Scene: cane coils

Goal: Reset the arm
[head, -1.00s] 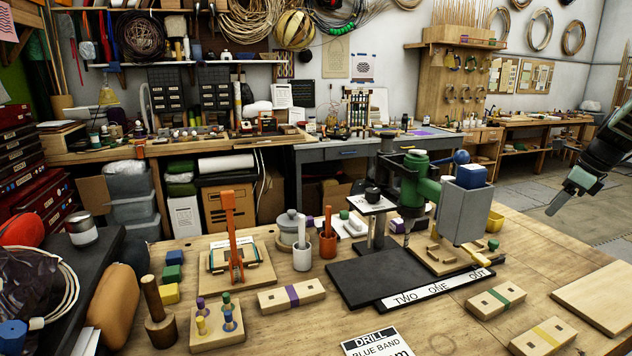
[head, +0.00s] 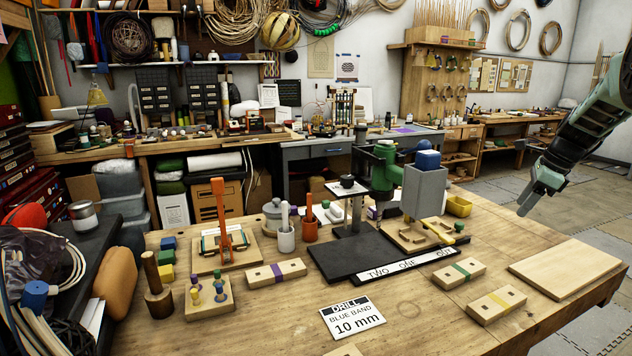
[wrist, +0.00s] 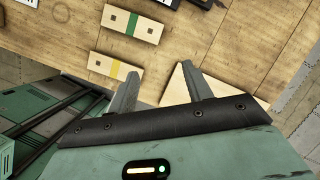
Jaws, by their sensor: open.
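My gripper (head: 530,203) is at the right of the head view, in the air beyond the right part of the workbench, pointing down and to the left. In the wrist view its two fingers (wrist: 153,92) stand apart with nothing between them. A bare wooden board (head: 565,267) lies on the bench near it and shows partly behind a finger in the wrist view (wrist: 185,88). A block with a green band (head: 459,273) and one with a yellow band (head: 496,305) lie to the left; both also show in the wrist view.
A green drill press (head: 385,165) on a dark base (head: 345,255) stands mid-bench. A card reading "DRILL BLUE BAND 10 mm" (head: 352,317) lies at the front. A purple-banded block (head: 275,273), a peg block (head: 209,297) and an orange clamp (head: 222,225) are at left. Floor (head: 590,205) is clear at right.

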